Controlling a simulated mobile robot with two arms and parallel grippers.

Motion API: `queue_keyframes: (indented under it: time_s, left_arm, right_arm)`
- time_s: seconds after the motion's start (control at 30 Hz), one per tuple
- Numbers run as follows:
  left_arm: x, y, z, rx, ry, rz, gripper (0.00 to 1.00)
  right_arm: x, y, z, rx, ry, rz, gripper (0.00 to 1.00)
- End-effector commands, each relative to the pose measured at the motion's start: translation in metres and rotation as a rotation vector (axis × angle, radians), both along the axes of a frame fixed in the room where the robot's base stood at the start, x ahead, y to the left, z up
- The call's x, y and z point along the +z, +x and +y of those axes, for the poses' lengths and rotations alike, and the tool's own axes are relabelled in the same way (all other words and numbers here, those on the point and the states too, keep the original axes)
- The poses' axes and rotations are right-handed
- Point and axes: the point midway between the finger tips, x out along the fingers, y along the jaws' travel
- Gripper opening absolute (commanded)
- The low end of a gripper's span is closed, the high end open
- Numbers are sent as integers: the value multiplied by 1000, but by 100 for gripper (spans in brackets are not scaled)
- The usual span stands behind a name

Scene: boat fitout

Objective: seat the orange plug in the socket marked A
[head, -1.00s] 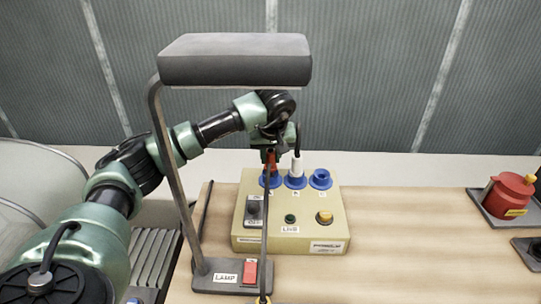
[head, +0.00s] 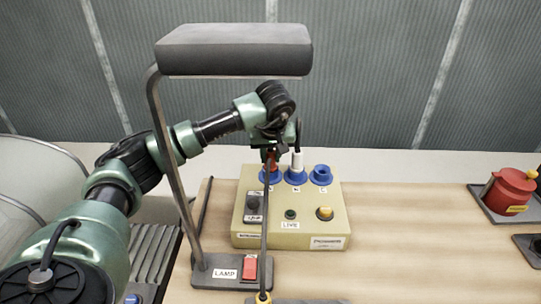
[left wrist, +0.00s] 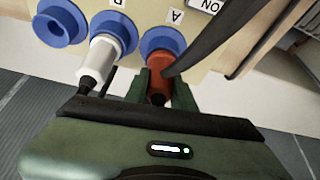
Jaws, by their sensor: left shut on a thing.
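The orange plug (left wrist: 157,65) is in my left gripper (left wrist: 165,88), with green fingers on both sides of it. Its front end is at the blue socket marked A (left wrist: 150,38) in the left wrist view; I cannot tell how deep it sits. My right gripper is in neither view.
A white plug (head: 297,162) stands in the middle socket, close beside my gripper. The right socket (head: 321,175) is empty. A lamp with a wide head (head: 234,50) stands in front of the yellow box (head: 290,240). A red pot (head: 510,192) is at the right.

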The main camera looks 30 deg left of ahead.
Motion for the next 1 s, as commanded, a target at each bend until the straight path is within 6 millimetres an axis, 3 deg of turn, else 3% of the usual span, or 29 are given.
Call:
queue_keyframes:
  time_s: [0.03, 0.1, 0.47, 1.0]
  left_arm:
    - [0, 0, 0, 0, 1, -1, 33]
    - [0, 0, 0, 0, 1, -1, 50]
    - [3, 0, -1, 0, 0, -1, 50]
    - [70, -22, -18, -1, -1, -2, 50]
  right_arm:
    - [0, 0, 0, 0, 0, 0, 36]
    - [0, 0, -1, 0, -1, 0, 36]
    - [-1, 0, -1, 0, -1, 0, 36]
    - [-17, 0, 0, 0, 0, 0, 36]
